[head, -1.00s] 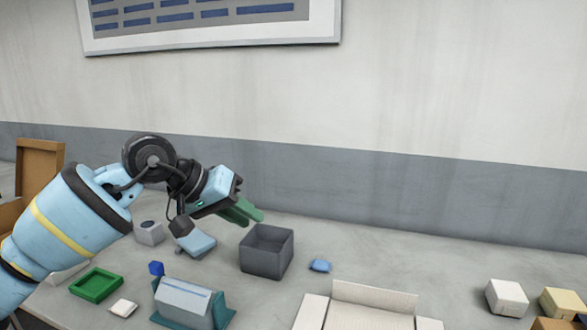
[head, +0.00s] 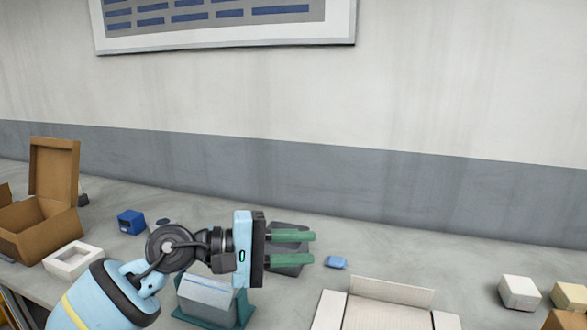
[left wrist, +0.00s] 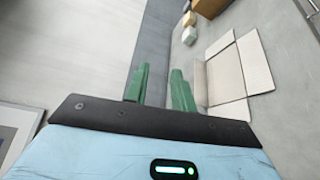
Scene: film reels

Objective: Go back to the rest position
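My left gripper (head: 312,248) is in the middle of the head view, with its two green fingers pointing right. There is a clear gap between the fingers and nothing in it, so it is open and empty. The left wrist view also shows the parted fingers (left wrist: 158,88) with only wall and table beyond. In the head view the gripper covers much of a dark grey bin (head: 288,226) behind it. My right gripper is in no view.
A blue block (head: 336,262) lies right of the fingers. An open white box (head: 385,315) stands at the front, and small boxes (head: 519,292) at the right. A grey-blue item on a teal stand (head: 207,292) is below the wrist. An open cardboard box (head: 52,190) is at left.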

